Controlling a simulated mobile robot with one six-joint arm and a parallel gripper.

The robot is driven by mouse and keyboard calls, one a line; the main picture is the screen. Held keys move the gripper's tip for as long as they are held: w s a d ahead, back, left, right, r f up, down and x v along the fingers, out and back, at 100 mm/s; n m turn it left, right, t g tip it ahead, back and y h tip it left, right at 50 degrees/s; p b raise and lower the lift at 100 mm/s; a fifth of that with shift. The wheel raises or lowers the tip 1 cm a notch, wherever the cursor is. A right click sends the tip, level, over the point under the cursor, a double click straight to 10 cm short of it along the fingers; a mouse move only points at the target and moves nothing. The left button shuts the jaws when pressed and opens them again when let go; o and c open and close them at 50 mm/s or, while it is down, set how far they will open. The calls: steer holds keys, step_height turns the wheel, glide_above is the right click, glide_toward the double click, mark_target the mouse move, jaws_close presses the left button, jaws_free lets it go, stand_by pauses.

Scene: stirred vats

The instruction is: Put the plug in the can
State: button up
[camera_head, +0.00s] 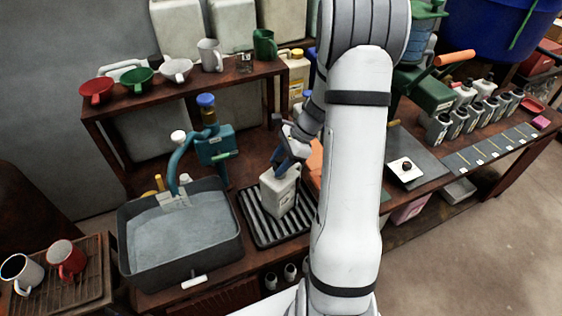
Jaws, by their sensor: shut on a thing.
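The can (279,194) is a pale, boxy container with a label, upright on a black slatted tray (252,226) at the middle of the bench. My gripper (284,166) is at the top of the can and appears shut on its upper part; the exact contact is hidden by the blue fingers. A small dark round piece, which looks like the plug (406,166), sits on a white square on a grey mat to the right of my arm. The can's opening cannot be made out.
A grey basin (180,235) of pale liquid and a teal pump (214,146) stand left of the can. A raised shelf (200,89) with funnels and cups is behind. Several small bottles (438,128) line the right. My arm hides the middle of the bench.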

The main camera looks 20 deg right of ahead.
steer(key=shift+s+f, duration=0.15)
steer(key=shift+f, duration=0.15)
steer(key=shift+f, duration=0.15)
steer(key=o, duration=1)
steer(key=shift+o, duration=0.7)
steer(key=o, duration=0.4)
steer(key=shift+o, duration=0.2)
